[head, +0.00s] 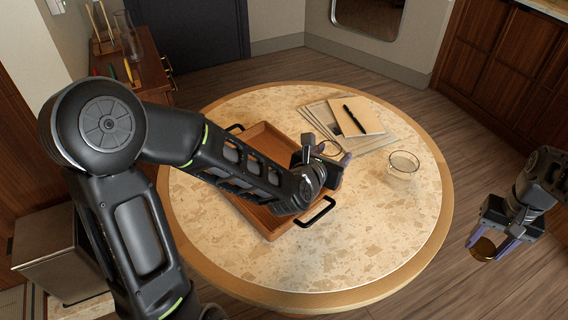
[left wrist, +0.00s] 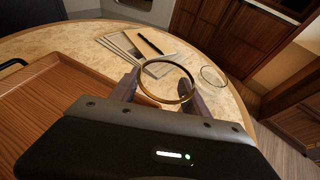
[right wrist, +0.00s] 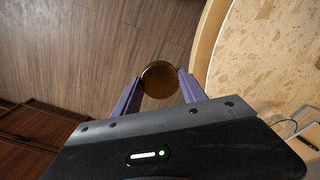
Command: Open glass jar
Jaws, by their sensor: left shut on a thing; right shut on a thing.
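My left gripper (head: 332,157) is over the right end of the wooden tray, largely hidden by its own wrist in the head view. In the left wrist view its fingers are shut on the clear glass jar (left wrist: 166,62), whose open round rim faces the camera. My right gripper (head: 492,243) is off the table's right side, above the floor. It is shut on the gold-brown round lid (right wrist: 160,79), which also shows between its fingers in the head view (head: 484,248). The lid is well apart from the jar.
A wooden tray (head: 262,135) with black handles lies on the round stone-topped table (head: 370,240). Papers, a notebook (head: 356,117) and a black pen (head: 354,119) lie at the back. A low glass (head: 403,165) stands on the right. The table's front is clear.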

